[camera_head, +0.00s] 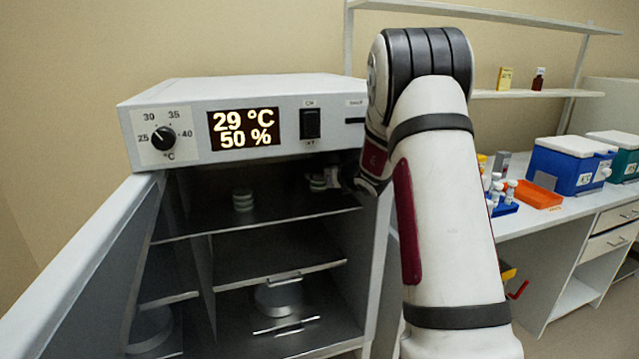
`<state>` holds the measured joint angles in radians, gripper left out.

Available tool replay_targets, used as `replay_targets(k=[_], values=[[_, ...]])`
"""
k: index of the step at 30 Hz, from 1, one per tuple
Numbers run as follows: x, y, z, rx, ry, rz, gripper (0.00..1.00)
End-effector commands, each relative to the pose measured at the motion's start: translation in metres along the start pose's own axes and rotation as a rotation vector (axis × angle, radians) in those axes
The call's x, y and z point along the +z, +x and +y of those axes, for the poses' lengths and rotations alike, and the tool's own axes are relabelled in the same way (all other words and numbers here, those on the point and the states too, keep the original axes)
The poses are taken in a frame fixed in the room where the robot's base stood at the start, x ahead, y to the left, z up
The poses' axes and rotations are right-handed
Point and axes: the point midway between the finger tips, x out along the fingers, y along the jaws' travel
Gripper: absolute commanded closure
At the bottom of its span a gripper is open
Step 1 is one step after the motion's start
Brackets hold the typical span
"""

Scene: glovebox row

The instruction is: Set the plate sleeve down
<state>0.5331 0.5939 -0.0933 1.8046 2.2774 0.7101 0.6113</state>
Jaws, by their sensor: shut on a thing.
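My gripper (333,179) reaches into the open incubator (160,103) at the right of its upper compartment, partly hidden by my arm. It is shut on a plate sleeve (317,182), a small stack of pale green-white round plates. The sleeve looks upright, near the upper shelf (275,222); I cannot tell whether it touches the shelf. A similar stack of plates (243,199) stands on the same shelf to the left, apart from the held one.
The incubator door (75,265) stands open at the left. A lower shelf (265,268) is bare, and a round metal dish (278,298) sits below. The upper shelf is clear between the stacks. A bench at the right holds a blue box (570,165) and an orange tray (537,194).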

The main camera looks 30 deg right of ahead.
Motion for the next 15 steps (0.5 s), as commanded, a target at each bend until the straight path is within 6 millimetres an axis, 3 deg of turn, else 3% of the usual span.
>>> replay_targets(k=[6,10,15], values=[[0.004,0.015,0.001,0.002,-0.001,-0.001,0.86],[-0.019,0.019,0.001,0.002,0.002,0.004,0.86],[-0.030,0.023,0.001,0.001,0.000,-0.001,0.86]])
